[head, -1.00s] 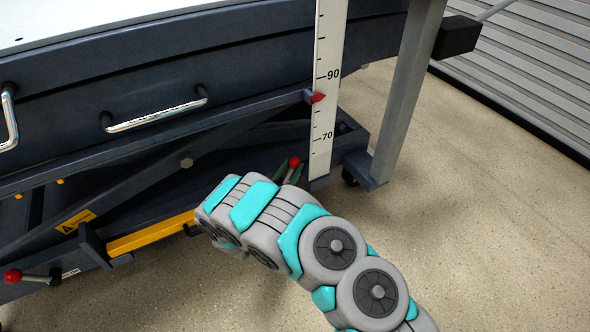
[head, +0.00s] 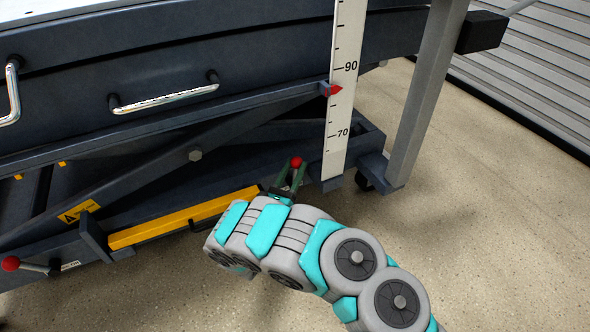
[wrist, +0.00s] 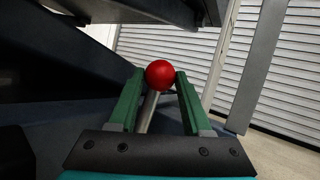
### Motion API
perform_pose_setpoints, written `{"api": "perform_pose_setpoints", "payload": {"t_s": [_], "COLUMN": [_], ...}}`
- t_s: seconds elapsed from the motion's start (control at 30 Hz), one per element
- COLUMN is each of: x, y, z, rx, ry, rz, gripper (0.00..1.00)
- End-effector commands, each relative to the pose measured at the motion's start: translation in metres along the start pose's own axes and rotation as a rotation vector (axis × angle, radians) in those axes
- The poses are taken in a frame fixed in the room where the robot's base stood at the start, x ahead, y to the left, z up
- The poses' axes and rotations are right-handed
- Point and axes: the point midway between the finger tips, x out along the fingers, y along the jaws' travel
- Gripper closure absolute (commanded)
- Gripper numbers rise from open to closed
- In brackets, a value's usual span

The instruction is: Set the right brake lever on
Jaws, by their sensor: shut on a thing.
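The right brake lever has a red ball knob (wrist: 160,74) on a grey metal rod (wrist: 148,110), seen in the wrist view. The knob also shows in the head view (head: 296,162), at the lower right of the lift table's base. My gripper (wrist: 160,80) has its two green fingers on either side of the knob, shut on it near their tips. In the head view my gripper (head: 289,178) is partly hidden behind my arm, and the lever's rod and pivot are hidden there. A second lever with a red knob (head: 11,264) sits at the lower left.
A white height scale (head: 342,110) with a red pointer (head: 333,90) stands just right of the lever. A grey post (head: 425,95) and a caster (head: 365,181) are further right. A yellow bar (head: 180,219) runs left of my gripper. Open floor lies to the right.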

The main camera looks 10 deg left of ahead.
Motion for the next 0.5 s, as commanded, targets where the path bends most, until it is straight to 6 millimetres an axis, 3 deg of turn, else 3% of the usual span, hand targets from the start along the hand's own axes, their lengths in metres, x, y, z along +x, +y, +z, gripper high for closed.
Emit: {"api": "perform_pose_setpoints", "payload": {"t_s": [0.1,0.13,0.23,0.5], "x": [-0.0003,-0.0002,-0.0001,-0.0014], "y": [-0.0006,-0.0007,-0.0006,-0.0002], "z": [-0.0010,-0.0011,-0.0009,-0.0002], "rx": [-0.002,-0.002,-0.001,0.000], "ry": [0.002,0.002,0.002,0.001], "rz": [-0.001,-0.001,-0.001,0.000], "gripper": [1.00,0.50,0.39,0.39]}}
